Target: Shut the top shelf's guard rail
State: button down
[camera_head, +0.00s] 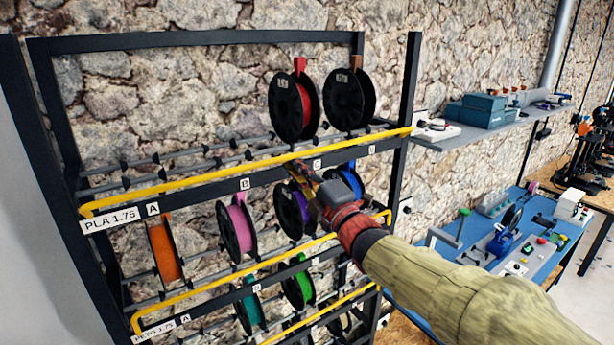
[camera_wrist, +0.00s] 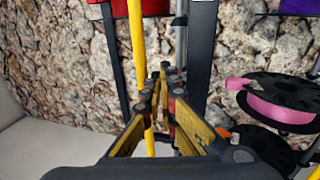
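The top shelf's guard rail (camera_head: 225,175) is a long yellow bar along the front of the shelf. It runs just above the dark strip with the labels, from a bent end at the left by the "PLA 1.75" label (camera_head: 110,218) to the right post. My gripper (camera_head: 300,172) is at the shelf front near the C label, right of the rail's middle. In the wrist view the rail (camera_wrist: 137,45) runs top to bottom and passes behind or beside my left finger; contact is unclear. The fingers (camera_wrist: 163,80) stand apart with a narrow gap and hold nothing visible.
Two black spools (camera_head: 343,100) stand on the top shelf. Several coloured spools (camera_head: 237,228) fill the shelf below, which has its own yellow rail (camera_head: 240,270). A dark rack post (camera_head: 408,90) stands right of my gripper. A wall shelf (camera_head: 490,122) and blue bench (camera_head: 540,250) lie further right.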

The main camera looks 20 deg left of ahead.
jog(key=shift+r, duration=0.7)
jog(key=shift+r+b+v, duration=0.2)
jog(key=shift+b+v, duration=0.5)
jog(key=shift+v, duration=0.4)
jog(key=shift+r+b+v, duration=0.2)
jog(key=shift+b+v, duration=0.5)
jog(key=shift+v, duration=0.45)
notch_tip(320, 180, up, 3)
jog(key=shift+f+p, duration=0.25)
jog(key=shift+p, duration=0.1)
jog(key=x, duration=0.6)
jog(key=shift+w+a, duration=0.3)
dwell(0.5)
